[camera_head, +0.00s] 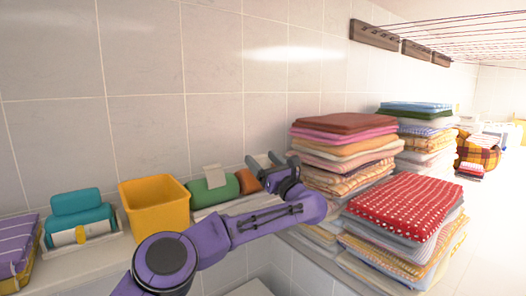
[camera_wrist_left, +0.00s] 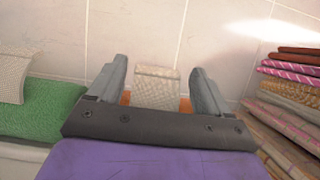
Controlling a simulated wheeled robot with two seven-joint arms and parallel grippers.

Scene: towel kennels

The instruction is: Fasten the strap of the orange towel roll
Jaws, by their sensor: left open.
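The orange towel roll (camera_head: 248,181) lies on the ledge by the tiled wall, to the right of a green towel roll (camera_head: 221,188). My left arm hides part of it in the head view. My left gripper (camera_head: 263,160) is open above it. In the left wrist view, a beige woven strap flap (camera_wrist_left: 157,88) stands up between the open fingers, apart from both. Only slivers of the orange roll show there beside the flap; the gripper body hides the rest. My right gripper is not in view.
A yellow bin (camera_head: 155,207) and a teal roll (camera_head: 80,215) in a white tray stand to the left. The green roll has its own raised beige flap (camera_wrist_left: 12,78). Tall stacks of folded towels (camera_head: 340,152) stand close on the right of my gripper.

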